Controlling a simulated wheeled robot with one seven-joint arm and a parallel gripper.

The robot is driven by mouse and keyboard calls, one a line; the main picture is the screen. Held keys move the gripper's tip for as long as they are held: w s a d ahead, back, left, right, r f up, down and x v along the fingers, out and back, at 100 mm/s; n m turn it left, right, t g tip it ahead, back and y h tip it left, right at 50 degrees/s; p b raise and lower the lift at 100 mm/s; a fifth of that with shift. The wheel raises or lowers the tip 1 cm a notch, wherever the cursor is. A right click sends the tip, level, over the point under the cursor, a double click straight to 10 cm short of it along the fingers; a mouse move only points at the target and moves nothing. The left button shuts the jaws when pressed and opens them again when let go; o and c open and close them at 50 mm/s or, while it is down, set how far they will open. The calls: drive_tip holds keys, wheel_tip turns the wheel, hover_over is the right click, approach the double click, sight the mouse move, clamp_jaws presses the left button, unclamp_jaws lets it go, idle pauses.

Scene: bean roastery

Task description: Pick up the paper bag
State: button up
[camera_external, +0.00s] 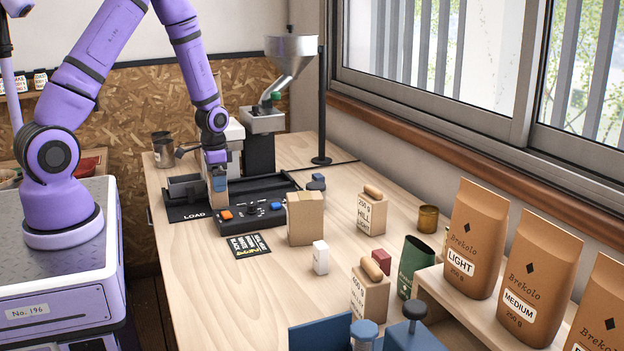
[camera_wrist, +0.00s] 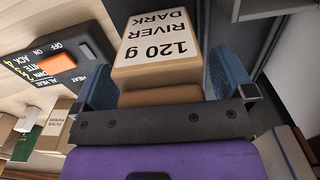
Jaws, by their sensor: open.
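A small kraft paper bag labelled "120 g RIVER DARK" (camera_wrist: 155,48) with a brown rolled top stands at the black tray marked LOAD (camera_external: 190,212). My gripper (camera_external: 217,166) points down over this bag. In the wrist view, my gripper's blue fingers (camera_wrist: 160,85) are open, one on either side of the bag's top. Whether either finger touches the bag cannot be told. Two similar paper bags stand apart on the table: one "250 g HILL" (camera_external: 371,216) and one nearer the front (camera_external: 370,296).
A control box with an orange switch (camera_external: 252,215) sits right beside the tray. Large Brekolo bags (camera_external: 475,235) fill a shelf. The table's front left is clear.

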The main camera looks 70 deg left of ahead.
drive_tip(key=c, duration=1)
drive_tip(key=shift+r, duration=0.1)
